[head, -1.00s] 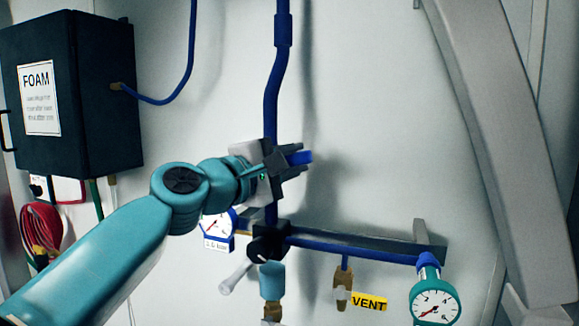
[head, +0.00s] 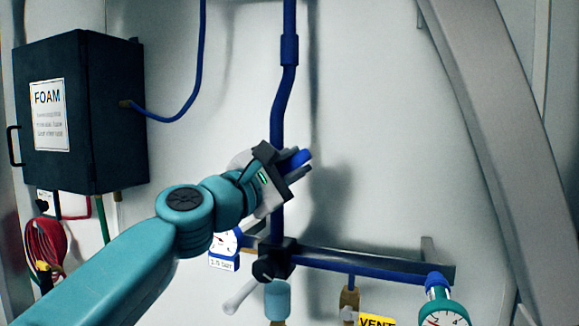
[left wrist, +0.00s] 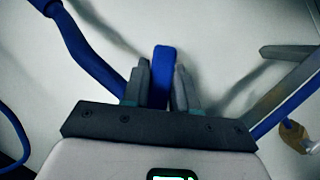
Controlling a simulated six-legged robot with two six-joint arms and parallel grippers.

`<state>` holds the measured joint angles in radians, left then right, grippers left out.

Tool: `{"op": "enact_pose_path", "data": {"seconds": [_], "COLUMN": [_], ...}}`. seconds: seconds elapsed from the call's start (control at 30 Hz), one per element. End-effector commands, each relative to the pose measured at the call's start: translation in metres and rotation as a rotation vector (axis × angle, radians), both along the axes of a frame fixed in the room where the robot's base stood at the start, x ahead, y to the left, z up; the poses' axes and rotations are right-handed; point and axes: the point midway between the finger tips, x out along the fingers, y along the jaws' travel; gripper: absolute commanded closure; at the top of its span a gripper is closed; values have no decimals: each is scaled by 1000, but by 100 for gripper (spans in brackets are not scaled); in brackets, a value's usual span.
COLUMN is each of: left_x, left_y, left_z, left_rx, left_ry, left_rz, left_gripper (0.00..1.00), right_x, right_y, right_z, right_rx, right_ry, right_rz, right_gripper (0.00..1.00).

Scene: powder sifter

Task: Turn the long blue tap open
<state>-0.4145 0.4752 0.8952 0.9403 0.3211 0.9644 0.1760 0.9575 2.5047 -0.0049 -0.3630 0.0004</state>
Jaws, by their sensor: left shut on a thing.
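The long blue tap handle (head: 301,157) shows as a short blue end beyond my left gripper (head: 289,167). It points to the right and slightly up in the head view, in front of the vertical blue pipe (head: 284,104). My left gripper is shut on it, one finger on each side. In the left wrist view the blue handle (left wrist: 163,72) stands upright between the two grey fingers (left wrist: 162,85). The handle's base and pivot are hidden behind the gripper. My right gripper is in neither view.
A black FOAM box (head: 105,125) hangs at the left. Below are a horizontal blue pipe on a dark bar (head: 365,262), a white lever (head: 240,296), a teal gauge (head: 445,317) and a yellow VENT label (head: 376,320). A grey beam (head: 490,130) runs down the right.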

Motion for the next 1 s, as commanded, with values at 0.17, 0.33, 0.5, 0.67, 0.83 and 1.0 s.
{"op": "enact_pose_path", "data": {"seconds": [0.17,0.33,0.5,0.67,0.83,1.0], "left_x": [-3,-2,-1,-9,-38,-75], "left_y": [0,0,1,7,27,54], "left_z": [7,6,4,-2,-14,-23], "left_rx": [-3,-2,-1,-1,-1,0], "left_ry": [-13,-10,-8,-7,-9,-10], "left_rz": [1,1,2,3,2,4], "left_gripper": [100,51,51,51,51,51], "right_x": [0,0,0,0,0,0], "right_y": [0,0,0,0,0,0], "right_z": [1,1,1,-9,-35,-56], "right_rx": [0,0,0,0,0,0], "right_ry": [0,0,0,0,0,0], "right_rz": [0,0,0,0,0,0], "right_gripper": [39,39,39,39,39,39]}}
